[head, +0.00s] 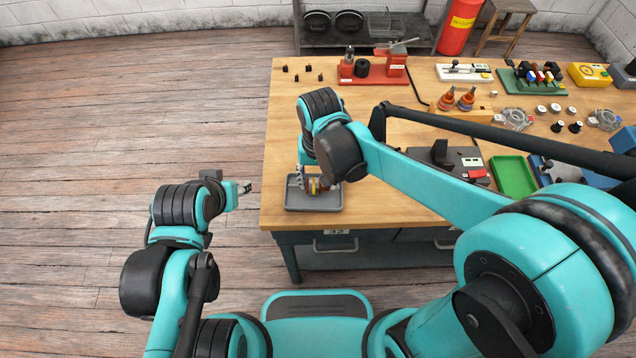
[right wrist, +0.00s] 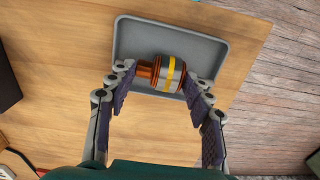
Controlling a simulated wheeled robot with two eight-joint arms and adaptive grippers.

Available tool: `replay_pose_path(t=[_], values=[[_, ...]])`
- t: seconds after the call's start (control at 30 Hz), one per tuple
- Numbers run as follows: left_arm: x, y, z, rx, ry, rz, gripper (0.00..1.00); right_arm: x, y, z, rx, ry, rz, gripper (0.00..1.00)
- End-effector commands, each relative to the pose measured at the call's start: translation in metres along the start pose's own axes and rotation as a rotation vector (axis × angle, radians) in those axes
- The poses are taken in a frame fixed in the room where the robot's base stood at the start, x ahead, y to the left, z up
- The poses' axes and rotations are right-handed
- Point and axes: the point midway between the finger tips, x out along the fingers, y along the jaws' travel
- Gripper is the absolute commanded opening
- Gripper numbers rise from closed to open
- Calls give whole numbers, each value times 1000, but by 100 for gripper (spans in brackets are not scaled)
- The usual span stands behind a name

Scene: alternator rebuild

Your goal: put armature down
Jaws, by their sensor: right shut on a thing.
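The armature (head: 317,186) has a copper-orange end, a grey body and a yellow band. In the right wrist view the armature (right wrist: 168,72) lies crosswise between the two fingers of my right gripper (right wrist: 158,82), which is shut on it. The grey tray (head: 314,207) is directly below, near the table's front left corner, and it also shows in the right wrist view (right wrist: 205,45). I cannot tell whether the armature touches the tray floor. My left gripper (head: 245,187) is out over the floor, left of the table, and looks empty; its fingers are too small to judge.
A red fixture (head: 374,72) stands at the back of the wooden table (head: 300,120). A dark fixture (head: 445,158) and a green tray (head: 512,178) are to the right. Several small parts and tools fill the right side.

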Motion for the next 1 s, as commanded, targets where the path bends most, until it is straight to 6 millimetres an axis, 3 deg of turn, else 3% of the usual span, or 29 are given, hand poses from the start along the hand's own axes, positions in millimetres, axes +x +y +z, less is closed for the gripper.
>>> replay_pose_path(t=[0.07, 0.43, 0.47, 0.53, 0.87, 1.0], values=[[5, 0, 4, 0, 0, 0, 42, 11, 0, 0, 0, 0, 0, 0], [6, 0, 5, 0, 0, 0, 42, 14, 0, 0, 0, 0, 0, 0], [6, 0, 4, 0, 0, 0, 42, 13, 0, 0, 0, 0, 0, 56], [6, 0, 4, 0, 0, 0, 42, 13, 0, 0, 0, 0, 0, 72], [4, 0, 3, 0, 0, 0, 42, 11, 0, 0, 0, 0, 0, 72], [-2, 0, -1, 0, 0, 0, 42, -4, 0, 0, 0, 0, 0, 72]])
